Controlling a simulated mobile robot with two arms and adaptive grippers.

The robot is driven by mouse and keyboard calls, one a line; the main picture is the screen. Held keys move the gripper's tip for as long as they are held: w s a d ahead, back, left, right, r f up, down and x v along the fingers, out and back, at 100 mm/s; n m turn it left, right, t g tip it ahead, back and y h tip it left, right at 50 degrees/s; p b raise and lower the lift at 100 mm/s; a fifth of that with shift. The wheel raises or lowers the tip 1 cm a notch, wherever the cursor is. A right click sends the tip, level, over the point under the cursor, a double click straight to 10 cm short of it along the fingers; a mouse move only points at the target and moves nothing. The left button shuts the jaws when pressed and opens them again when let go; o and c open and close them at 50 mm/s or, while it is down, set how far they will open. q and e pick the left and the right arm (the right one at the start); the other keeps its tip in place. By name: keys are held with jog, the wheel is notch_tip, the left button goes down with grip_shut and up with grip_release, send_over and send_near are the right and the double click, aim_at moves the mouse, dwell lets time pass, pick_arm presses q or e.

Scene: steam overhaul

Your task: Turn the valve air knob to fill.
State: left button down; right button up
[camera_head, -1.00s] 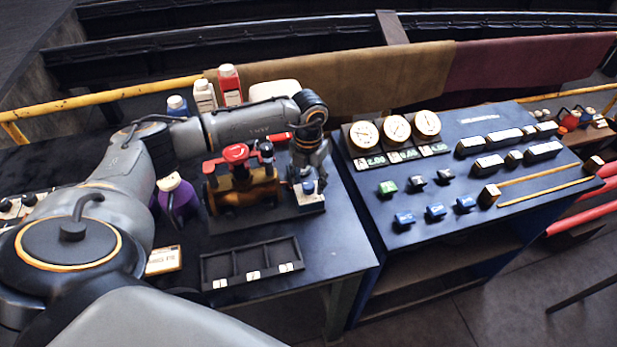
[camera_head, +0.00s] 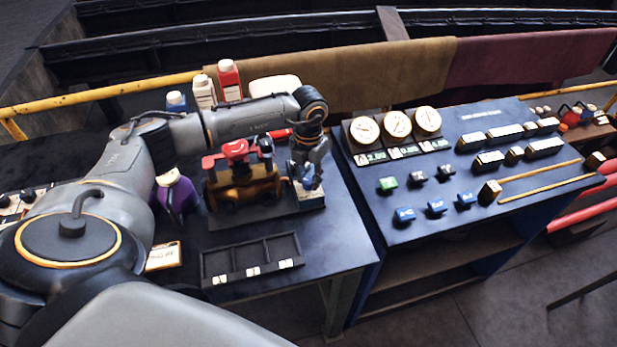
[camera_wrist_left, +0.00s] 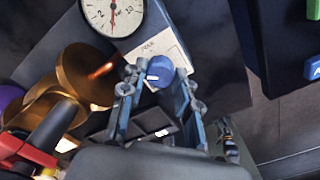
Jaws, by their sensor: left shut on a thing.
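The blue valve air knob (camera_wrist_left: 160,70) sits on a white labelled plate (camera_wrist_left: 163,45), which shows at the front right of the brass valve assembly (camera_head: 243,184) in the head view. My left gripper (camera_head: 308,183) points down over this plate and covers most of the knob there. In the left wrist view my left gripper (camera_wrist_left: 157,78) has a finger on each side of the knob and is shut on it. The plate's lettering is too small to read, so I cannot tell the knob's setting. My right gripper is not in view.
A round gauge (camera_wrist_left: 113,15) stands beside the plate. Red handles (camera_head: 236,151) top the valve assembly. A black divided tray (camera_head: 250,262) lies in front, a purple jug (camera_head: 176,194) at left. A blue control panel (camera_head: 440,225) with gauges and switches stands to the right.

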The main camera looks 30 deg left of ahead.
pick_arm(q)
jog(key=m+b, duration=0.4)
jog(key=shift+f+m+b, duration=0.2)
jog(key=shift+m+b, duration=0.1)
jog(key=shift+m, duration=0.1)
jog(key=m+b, duration=0.5)
jog(key=m, duration=0.1)
jog(key=m+b, duration=0.3)
jog(key=m, duration=0.3)
jog(key=shift+r+m+b, duration=0.1)
jog(key=shift+m+b, duration=0.3)
jog(key=m+b, duration=0.1)
jog(key=m, duration=0.2)
jog(key=shift+r+m+b, duration=0.15)
jog(key=shift+m+b, duration=0.5)
jog(key=shift+m, duration=0.65)
jog(key=c, duration=1)
grip_release()
